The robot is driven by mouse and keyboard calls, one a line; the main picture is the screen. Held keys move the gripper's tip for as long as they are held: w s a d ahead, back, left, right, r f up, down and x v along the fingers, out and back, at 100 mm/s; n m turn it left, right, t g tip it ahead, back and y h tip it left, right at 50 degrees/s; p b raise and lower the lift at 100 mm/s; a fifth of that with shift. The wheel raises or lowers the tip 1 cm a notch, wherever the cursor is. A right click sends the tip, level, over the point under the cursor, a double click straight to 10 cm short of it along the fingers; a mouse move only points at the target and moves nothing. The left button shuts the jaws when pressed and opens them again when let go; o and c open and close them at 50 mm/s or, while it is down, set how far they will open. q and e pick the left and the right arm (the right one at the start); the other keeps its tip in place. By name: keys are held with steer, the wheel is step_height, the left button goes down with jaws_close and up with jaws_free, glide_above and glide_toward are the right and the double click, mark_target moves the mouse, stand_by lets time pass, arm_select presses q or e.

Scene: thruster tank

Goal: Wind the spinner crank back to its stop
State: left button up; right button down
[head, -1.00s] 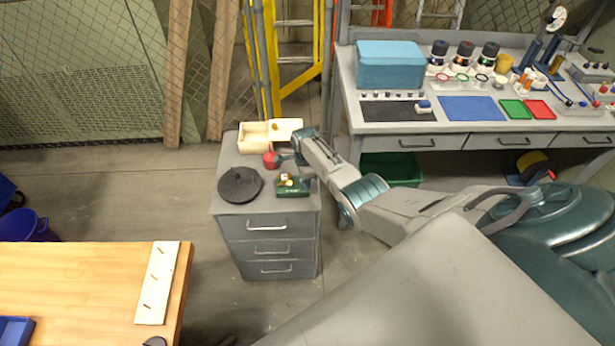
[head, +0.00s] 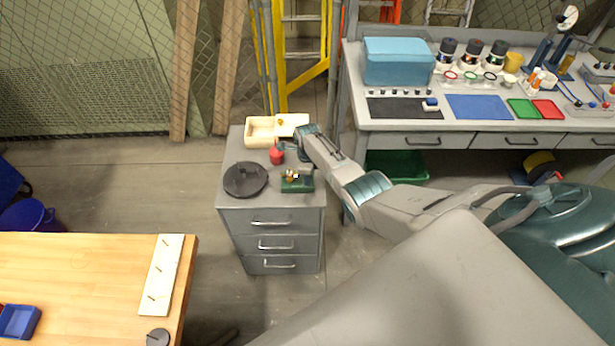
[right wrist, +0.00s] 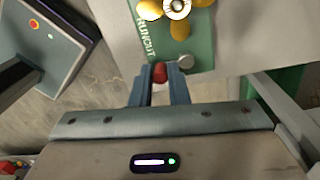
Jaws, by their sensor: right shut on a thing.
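The green spinner block (head: 297,184) stands on the front right part of the grey cabinet top. It carries a small gold spinner (head: 293,175). In the right wrist view the block (right wrist: 200,48), lettered RUNOUT, shows at the top with the gold spinner (right wrist: 178,10) partly cut off. My right gripper (right wrist: 160,84) is shut on a small red knob (right wrist: 160,72) beside the block's lower edge. The crank arm under the knob is hidden. In the head view my right gripper (head: 304,157) is just behind the block, its fingertips hard to make out. My left gripper is not in view.
On the cabinet (head: 233,208) a dark round plate (head: 240,187) lies left of the block. A wooden table (head: 75,275) is front left, a loaded workbench (head: 385,124) back right.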

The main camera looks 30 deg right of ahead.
steer(key=shift+w, duration=0.1)
steer(key=c, duration=1.4)
jaws_free()
steer(key=shift+r, duration=0.15)
steer(key=shift+r, duration=0.55)
step_height(320, 180, up, 10)
steer(key=b, duration=0.2)
steer(key=shift+w+d+f, duration=0.15)
steer(key=shift+f, duration=0.1)
